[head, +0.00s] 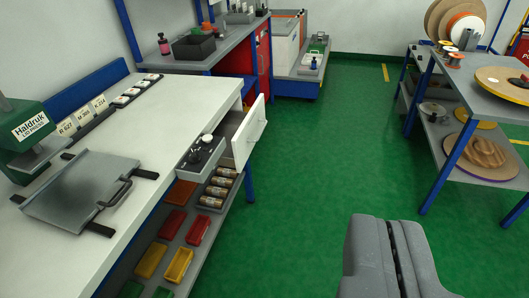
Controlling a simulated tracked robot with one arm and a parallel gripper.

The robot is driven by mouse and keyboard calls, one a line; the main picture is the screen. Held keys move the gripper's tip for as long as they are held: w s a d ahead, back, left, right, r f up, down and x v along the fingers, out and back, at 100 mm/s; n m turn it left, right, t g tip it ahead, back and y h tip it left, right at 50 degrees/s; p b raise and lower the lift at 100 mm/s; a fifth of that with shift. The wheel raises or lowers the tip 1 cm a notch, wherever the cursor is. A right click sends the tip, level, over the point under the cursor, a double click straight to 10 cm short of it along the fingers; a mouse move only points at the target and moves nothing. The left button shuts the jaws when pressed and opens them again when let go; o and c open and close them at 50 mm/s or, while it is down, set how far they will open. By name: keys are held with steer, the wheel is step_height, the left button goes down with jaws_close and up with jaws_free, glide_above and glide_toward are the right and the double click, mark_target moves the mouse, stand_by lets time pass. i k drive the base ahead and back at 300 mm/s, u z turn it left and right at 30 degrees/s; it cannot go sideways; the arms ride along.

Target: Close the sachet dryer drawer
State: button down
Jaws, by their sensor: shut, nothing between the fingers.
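An open drawer with a white front panel (249,132) sticks out from under the right edge of the white bench (165,112), near its far end. A grey control box with a white knob (203,155) is mounted at the bench edge just on the near side of the drawer. No label that names the sachet dryer is readable. My gripper (378,222) is shut and empty at the bottom right, over the green floor. It is well apart from the drawer, to its right and nearer to me.
A green press (30,138) and a grey hinged plate (83,188) are on the bench. A grey table with reels (492,84) stands at the right. The green floor between (335,140) is clear.

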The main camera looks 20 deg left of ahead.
mark_target(240, 131)
steer(key=z, duration=0.05)
steer(key=i, duration=1)
steer(key=u, duration=0.05)
